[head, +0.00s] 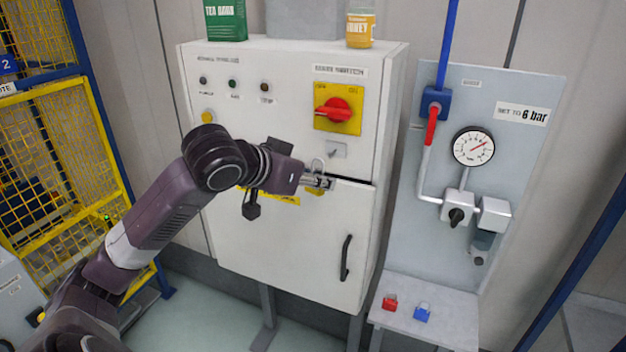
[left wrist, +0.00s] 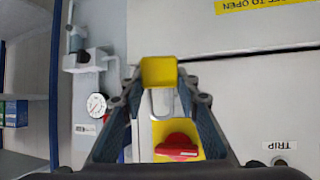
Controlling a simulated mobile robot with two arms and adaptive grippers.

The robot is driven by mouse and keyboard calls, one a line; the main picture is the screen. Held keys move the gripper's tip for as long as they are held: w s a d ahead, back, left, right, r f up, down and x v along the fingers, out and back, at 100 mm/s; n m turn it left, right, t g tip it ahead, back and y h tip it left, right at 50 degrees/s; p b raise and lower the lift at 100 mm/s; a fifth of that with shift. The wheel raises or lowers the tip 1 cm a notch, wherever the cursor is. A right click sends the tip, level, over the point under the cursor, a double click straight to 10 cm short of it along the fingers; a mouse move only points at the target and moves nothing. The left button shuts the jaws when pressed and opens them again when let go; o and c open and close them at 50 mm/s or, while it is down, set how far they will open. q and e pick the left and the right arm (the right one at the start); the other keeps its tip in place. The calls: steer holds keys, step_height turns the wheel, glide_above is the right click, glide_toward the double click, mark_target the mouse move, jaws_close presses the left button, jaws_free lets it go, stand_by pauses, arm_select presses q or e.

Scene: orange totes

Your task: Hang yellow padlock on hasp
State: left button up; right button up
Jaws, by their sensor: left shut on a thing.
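The yellow padlock (left wrist: 158,71) is between the fingertips of my left gripper (left wrist: 158,80) in the left wrist view, with its metal shackle reaching toward the panel. In the head view my left gripper (head: 320,183) is in front of the cabinet, just below the hasp plate (head: 337,150). The padlock is mostly hidden there by the fingers; a little yellow shows under them and the thin shackle rises above. I cannot tell whether the shackle touches the hasp. My right gripper is in neither view.
The white cabinet (head: 270,255) carries a red rotary switch (head: 337,110) above the hasp and a black door handle (head: 346,258). A green box (head: 225,20) and a honey jar (head: 360,28) stand on top. Red (head: 389,304) and blue (head: 422,313) padlocks lie on the shelf (head: 440,330) at right.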

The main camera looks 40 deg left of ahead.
arm_select(q)
steer(key=shift+w+a+f+p, duration=0.25)
steer(key=shift+w+a+f, duration=0.05)
steer(key=shift+w, duration=0.95)
steer(key=shift+w+a+f+p, duration=0.25)
steer(key=shift+w+a, duration=0.1)
steer(key=shift+w, duration=0.95)
steer(key=shift+w+a+f+p, duration=0.25)
steer(key=shift+w+a+f, duration=0.05)
steer(key=shift+w, duration=0.95)
steer(key=o, duration=1.2)
steer(key=shift+c, duration=0.2)
steer(key=shift+s, duration=0.15)
steer(key=v, duration=1.1)
steer(key=shift+s+r, duration=0.25)
steer(key=shift+s, duration=0.1)
